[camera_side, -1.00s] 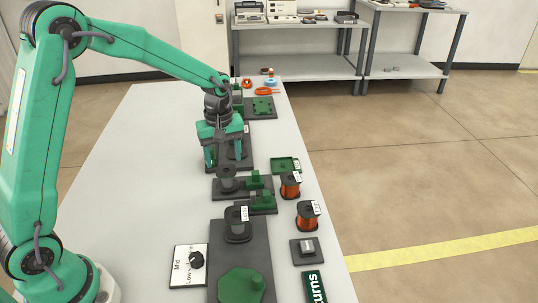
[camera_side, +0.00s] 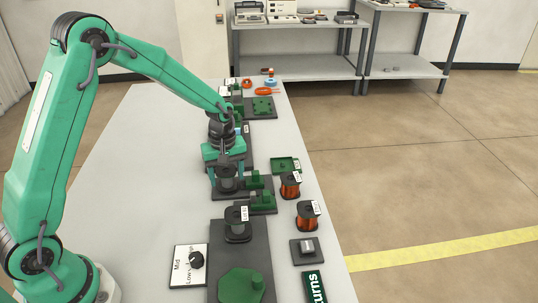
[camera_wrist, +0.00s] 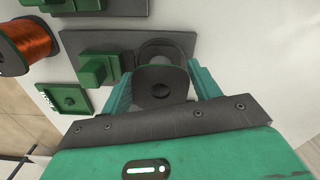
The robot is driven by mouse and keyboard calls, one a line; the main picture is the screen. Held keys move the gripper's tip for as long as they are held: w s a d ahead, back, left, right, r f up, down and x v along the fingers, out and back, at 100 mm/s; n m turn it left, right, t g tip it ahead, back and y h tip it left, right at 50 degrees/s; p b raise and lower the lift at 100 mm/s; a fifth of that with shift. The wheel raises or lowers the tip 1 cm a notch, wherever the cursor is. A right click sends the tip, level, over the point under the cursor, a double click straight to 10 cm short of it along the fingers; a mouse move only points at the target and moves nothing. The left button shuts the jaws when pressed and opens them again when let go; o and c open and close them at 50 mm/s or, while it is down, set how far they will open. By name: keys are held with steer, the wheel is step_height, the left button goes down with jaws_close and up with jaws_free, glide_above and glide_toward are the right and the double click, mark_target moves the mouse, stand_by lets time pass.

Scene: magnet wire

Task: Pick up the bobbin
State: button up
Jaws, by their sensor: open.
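A dark grey bobbin (camera_side: 228,183) stands upright on a dark plate with green blocks. A second dark bobbin (camera_side: 238,223) with a white label stands on a nearer plate.
Two copper-wound spools (camera_side: 290,186) (camera_side: 307,216) and a small green tray (camera_side: 285,165) stand along the table's right side. The table's left half is clear.

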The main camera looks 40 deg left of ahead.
mark_target(227, 171)
steer(key=shift+c, duration=0.2)
stand_by(0.3)
steer(key=c, duration=0.6)
steer(key=shift+c, duration=0.2)
steer(key=shift+r, duration=0.1)
steer(key=shift+r, duration=0.5)
steer(key=r, duration=0.3)
steer(key=shift+d+r, duration=0.1)
steer(key=shift+d, duration=0.1)
steer(key=s+d+r, duration=0.5)
steer(key=d+r, duration=0.1)
steer(key=d, duration=0.3)
steer(key=shift+s+d+r, duration=0.25)
steer(key=shift+s+d, duration=0.1)
steer(key=shift+d, duration=0.05)
steer(key=shift+w, duration=0.15)
